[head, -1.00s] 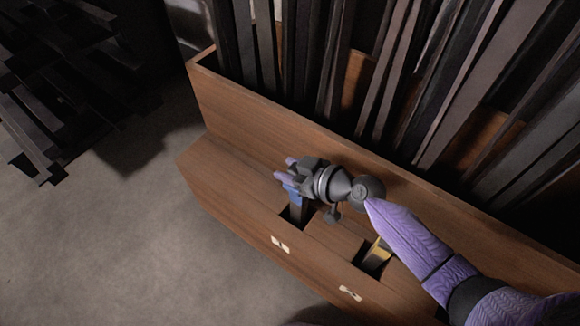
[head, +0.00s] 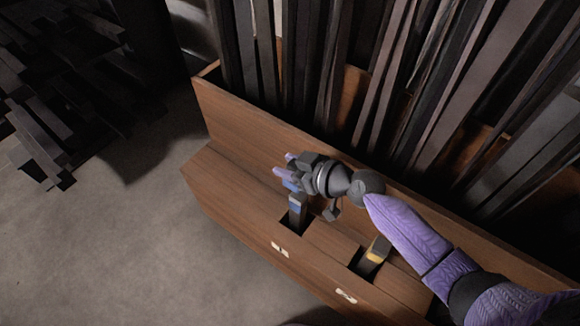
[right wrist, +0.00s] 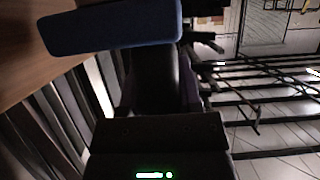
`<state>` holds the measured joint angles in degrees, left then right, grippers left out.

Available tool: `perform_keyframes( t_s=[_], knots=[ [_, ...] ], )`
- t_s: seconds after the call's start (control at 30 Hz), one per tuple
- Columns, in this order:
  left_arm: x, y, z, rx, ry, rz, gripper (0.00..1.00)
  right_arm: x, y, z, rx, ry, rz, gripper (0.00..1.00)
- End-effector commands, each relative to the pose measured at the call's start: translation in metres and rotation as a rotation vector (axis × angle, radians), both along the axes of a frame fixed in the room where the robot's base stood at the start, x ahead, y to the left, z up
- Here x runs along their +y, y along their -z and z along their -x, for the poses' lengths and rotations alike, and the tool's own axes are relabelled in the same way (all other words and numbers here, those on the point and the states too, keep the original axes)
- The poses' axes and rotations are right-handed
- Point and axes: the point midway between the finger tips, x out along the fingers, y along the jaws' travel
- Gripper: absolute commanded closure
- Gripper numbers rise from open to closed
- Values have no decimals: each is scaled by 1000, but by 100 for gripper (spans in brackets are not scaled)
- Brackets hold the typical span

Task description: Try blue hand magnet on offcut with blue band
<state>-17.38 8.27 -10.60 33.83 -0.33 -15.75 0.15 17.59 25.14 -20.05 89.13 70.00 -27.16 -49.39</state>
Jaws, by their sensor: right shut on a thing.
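My right gripper (head: 284,172) is shut on the blue hand magnet (head: 291,185) above the wooden bench. The magnet's blue part shows as a wide blue bar (right wrist: 112,26) at the top of the right wrist view. Its grey lower part (head: 297,214) hangs upright below the gripper, at the left slot; I cannot tell whether its lower end is still inside. I cannot make out an offcut with a blue band among the dark strips. My left gripper is not in view.
A yellow-topped grey piece (head: 378,249) stands in the right slot. Pale labels (head: 280,249) mark the front. Behind, a wooden bin (head: 240,116) holds several long dark strips. A dark heap (head: 50,110) lies at the far left; bare floor (head: 110,240) is at the left.

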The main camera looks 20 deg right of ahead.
Motion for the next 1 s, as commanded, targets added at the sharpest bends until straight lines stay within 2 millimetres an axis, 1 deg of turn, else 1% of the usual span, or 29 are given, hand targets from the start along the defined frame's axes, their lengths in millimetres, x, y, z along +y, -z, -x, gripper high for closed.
perform_keyframes(
  t_s=[0.03, 0.4, 0.5, 0.77, 1.0],
  knots=[
    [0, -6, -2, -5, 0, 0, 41, 0, -9, 0, -5, 0, 0, 100],
    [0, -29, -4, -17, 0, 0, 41, 0, -40, 0, -5, 0, -1, 100],
    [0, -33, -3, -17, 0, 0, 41, 0, -45, 0, -3, -1, 0, 100],
    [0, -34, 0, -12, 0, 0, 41, 0, -45, 0, -1, 0, -1, 100],
    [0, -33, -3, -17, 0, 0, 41, 0, -45, 0, -1, 0, -1, 100]
  ],
)
